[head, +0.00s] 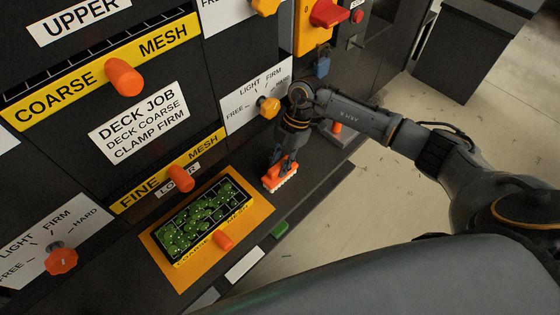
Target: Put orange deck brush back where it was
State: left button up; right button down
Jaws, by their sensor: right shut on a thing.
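The orange deck brush (280,177) has an orange body and pale bristles that face down. My right gripper (284,162) points down and is shut on the top of the brush. The brush is low over the dark ledge, to the right of the orange mat; I cannot tell whether its bristles touch the ledge. My left gripper is not in view.
The panel has orange knobs (123,77). A dark cabinet (462,50) stands at upper right.

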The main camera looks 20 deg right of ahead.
jog(key=shift+d, duration=0.1)
jog(key=c, duration=1.1)
grip_release()
jog(key=shift+f, duration=0.1)
jog(key=shift+b+v, duration=0.5)
jog(key=shift+v, duration=3.35)
jog(key=shift+s, duration=0.2)
